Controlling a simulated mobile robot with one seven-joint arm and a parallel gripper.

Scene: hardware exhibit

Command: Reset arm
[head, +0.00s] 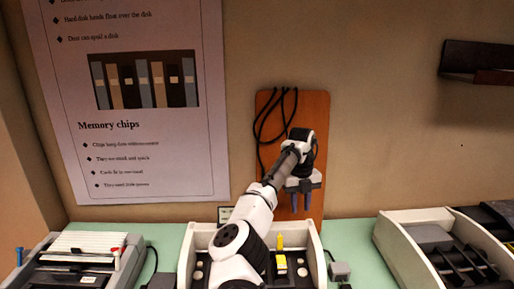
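My white and black arm reaches up from the bottom centre of the head view. My gripper (302,201) points down in front of a brown wooden board (313,112) on the wall. Its two bluish fingers look apart with nothing visible between them. It is above the back of an open pale tray (310,247) and touches nothing that I can make out. My arm hides part of the tray and the board.
A yellow item (281,263) stands in the tray. A device with red and blue parts (75,262) is at left, a grey compartment case (405,238) at right. Black cables (262,125) hang on the board. A dark shelf (480,62) juts out at upper right. Green counter (350,240) shows between.

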